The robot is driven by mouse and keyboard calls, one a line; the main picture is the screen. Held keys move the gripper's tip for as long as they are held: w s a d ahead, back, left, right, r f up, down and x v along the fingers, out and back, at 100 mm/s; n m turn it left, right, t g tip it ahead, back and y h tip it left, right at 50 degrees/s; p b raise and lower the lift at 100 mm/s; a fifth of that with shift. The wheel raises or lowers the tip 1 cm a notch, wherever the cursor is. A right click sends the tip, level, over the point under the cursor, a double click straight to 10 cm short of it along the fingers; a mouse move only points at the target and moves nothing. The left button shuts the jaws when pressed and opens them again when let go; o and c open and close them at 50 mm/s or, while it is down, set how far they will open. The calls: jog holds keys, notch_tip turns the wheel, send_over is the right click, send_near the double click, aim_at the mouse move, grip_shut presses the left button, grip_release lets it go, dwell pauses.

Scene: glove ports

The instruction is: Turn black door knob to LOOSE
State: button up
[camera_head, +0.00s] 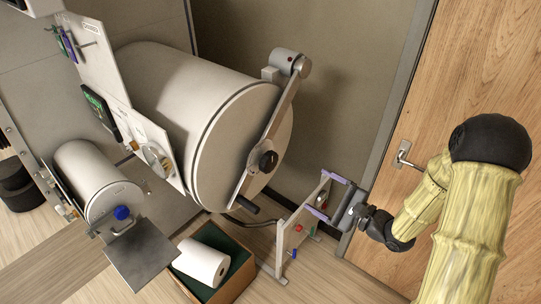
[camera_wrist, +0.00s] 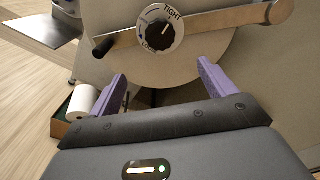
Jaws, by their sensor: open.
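The black door knob (camera_head: 268,161) sits at the middle of a bar across the round door (camera_head: 225,150) of the large white cylinder. In the wrist view the knob (camera_wrist: 160,36) has a round label with TIGHT at the upper right and LOOSE at the lower left. A light mark on the knob points up and right, toward TIGHT. My gripper (camera_head: 328,196) is open and empty, below and right of the knob in the head view. In the wrist view its purple fingers (camera_wrist: 161,75) stand below the knob, one to each side, apart from it.
The bar (camera_head: 280,120) ends in a black handle (camera_head: 245,206). A small rack (camera_head: 283,245) stands beneath my gripper. A box (camera_head: 237,279) with a white roll (camera_head: 203,262) and a smaller cylinder (camera_head: 88,180) with a metal tray (camera_head: 140,255) are at left. A wooden door (camera_head: 440,80) is at right.

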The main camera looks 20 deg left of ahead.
aim_at(272, 164)
jog(key=shift+s+r, duration=0.15)
jog(key=shift+a, duration=0.1)
jog(key=p+x, duration=0.6)
jog(key=x, duration=1.1)
jog(key=shift+a+r+p, duration=0.15)
jog(key=shift+a+p, duration=0.05)
jog(key=shift+p, duration=0.15)
jog(key=shift+c, duration=0.4)
jog(key=c, duration=0.9)
